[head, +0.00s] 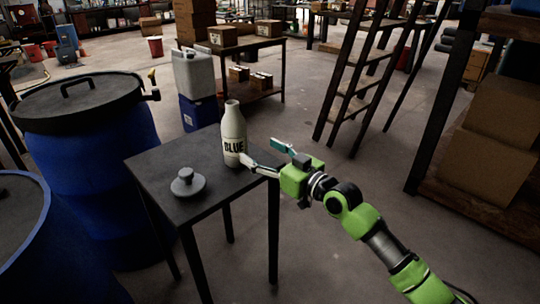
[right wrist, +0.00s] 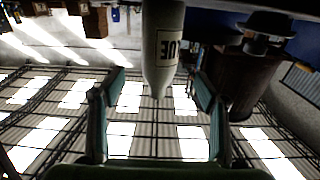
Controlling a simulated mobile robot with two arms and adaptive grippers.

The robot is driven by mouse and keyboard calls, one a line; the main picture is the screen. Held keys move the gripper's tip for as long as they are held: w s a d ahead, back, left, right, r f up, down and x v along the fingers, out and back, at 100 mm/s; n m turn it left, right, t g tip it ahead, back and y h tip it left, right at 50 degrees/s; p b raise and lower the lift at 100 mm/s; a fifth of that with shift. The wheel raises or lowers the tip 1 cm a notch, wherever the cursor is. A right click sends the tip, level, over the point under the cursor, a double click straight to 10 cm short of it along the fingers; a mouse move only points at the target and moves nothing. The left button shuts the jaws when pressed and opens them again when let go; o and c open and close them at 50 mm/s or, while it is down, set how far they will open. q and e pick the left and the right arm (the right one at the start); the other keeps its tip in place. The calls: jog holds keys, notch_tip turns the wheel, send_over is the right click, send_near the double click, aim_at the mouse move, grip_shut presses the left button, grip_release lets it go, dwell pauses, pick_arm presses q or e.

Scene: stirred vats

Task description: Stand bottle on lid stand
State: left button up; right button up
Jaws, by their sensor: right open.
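A pale bottle (head: 233,130) with a black BLUE label stands upright on the small dark table (head: 160,165), near its right far edge. I take this table to be the lid stand. A grey lid with a knob (head: 187,185) lies on it, left of the bottle and nearer to me. My right gripper (head: 260,150) is open at the bottle's right side, one fingertip close by its lower part. In the right wrist view, the bottle (right wrist: 162,45) appears upside down beyond and between the spread fingers (right wrist: 160,90). Contact cannot be told. My left gripper is not in view.
A blue vat with a black lid (head: 78,95) stands close left of the table, and another blue vat (head: 35,245) is at the lower left. Behind are a grey jerrycan (head: 194,73), a low table with boxes (head: 250,88) and a ladder (head: 355,75). Floor right of the table is clear.

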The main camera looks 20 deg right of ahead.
jog(key=s+a+f+g+h, duration=0.1)
jog(key=s+a+f+g, duration=0.25)
jog(key=s+f, duration=0.55)
jog(key=s+a+f+g+h, duration=0.1)
jog(key=s+a+f+g, duration=0.35)
jog(key=f, duration=0.65)
jog(key=s+d+f+m+g+h, duration=0.1)
jog(key=s+f, duration=0.3)
jog(key=s, duration=0.9)
jog(key=s+d+f+m+g+h, duration=0.1)
jog(key=s+f+g+h, duration=0.2)
jog(key=s, duration=1)
notch_tip(320, 180, down, 2)
jog(key=shift+d+f+g, duration=0.1)
jog(key=shift+d+g, duration=0.15)
jog(key=shift+g, duration=0.55)
jog(key=shift+w, duration=0.1)
